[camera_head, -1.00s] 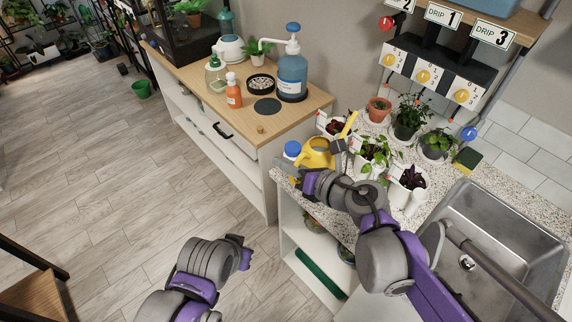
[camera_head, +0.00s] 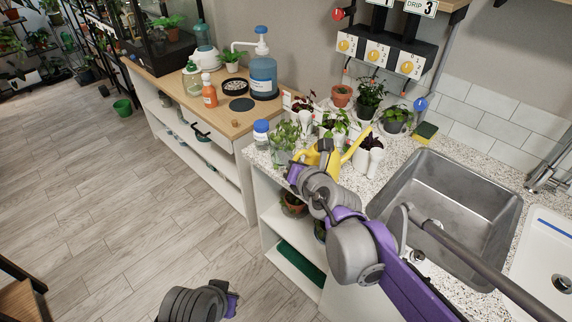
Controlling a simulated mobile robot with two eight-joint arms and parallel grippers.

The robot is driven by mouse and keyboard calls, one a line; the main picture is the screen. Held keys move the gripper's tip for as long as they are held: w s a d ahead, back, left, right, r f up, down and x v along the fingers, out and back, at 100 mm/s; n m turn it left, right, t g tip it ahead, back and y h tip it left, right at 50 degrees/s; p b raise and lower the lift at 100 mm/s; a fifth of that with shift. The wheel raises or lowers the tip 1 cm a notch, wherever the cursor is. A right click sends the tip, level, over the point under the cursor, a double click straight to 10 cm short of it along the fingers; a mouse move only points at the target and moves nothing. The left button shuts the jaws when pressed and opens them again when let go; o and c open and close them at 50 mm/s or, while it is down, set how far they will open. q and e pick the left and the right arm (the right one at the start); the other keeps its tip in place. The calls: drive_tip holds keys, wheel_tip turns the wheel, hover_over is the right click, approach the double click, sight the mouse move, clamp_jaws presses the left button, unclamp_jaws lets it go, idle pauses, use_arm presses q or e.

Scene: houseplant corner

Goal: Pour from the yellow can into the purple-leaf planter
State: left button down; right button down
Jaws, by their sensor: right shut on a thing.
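The yellow can (camera_head: 333,160) is in my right gripper (camera_head: 325,148), just above the front of the speckled counter. Its long spout (camera_head: 355,144) points up and to the right, by a white planter with dark purple leaves (camera_head: 368,158). Another white planter with dark reddish leaves (camera_head: 303,108) stands farther back left, and a green-leaved white planter (camera_head: 341,124) stands between them. My wrist hides part of the can, and no water shows. My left gripper (camera_head: 231,304) is low over the floor, partly cut off; its fingers are unclear.
A glass of green cuttings (camera_head: 283,150) and a blue-capped bottle (camera_head: 261,134) stand left of the can. Several pots, including a terracotta one (camera_head: 341,95), stand behind. A sink (camera_head: 450,195) lies right. The drip unit (camera_head: 378,50) hangs above.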

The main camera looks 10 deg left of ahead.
sight(306, 159)
drive_tip(key=w+d+f, duration=0.1)
drive_tip(key=d, duration=0.1)
drive_tip(key=w+d+f, duration=0.1)
drive_tip(key=f, duration=0.1)
drive_tip(key=shift+w+d+f, duration=0.1)
drive_tip(key=shift+w+d, duration=0.25)
drive_tip(key=shift+w+d+r+m+p, duration=0.15)
drive_tip(key=shift+d+r+m+p, duration=0.05)
drive_tip(key=shift+m+p, duration=0.2)
drive_tip(key=shift+a+r, duration=0.1)
drive_tip(key=shift+r, duration=0.1)
drive_tip(key=shift+f, duration=0.15)
drive_tip(key=shift+r+y, duration=0.2)
drive_tip(key=shift+y, duration=0.1)
drive_tip(key=shift+s+a+r+m+g, duration=0.1)
drive_tip(key=shift+s+r+m+g, duration=0.1)
drive_tip(key=shift+r+m+g, duration=0.15)
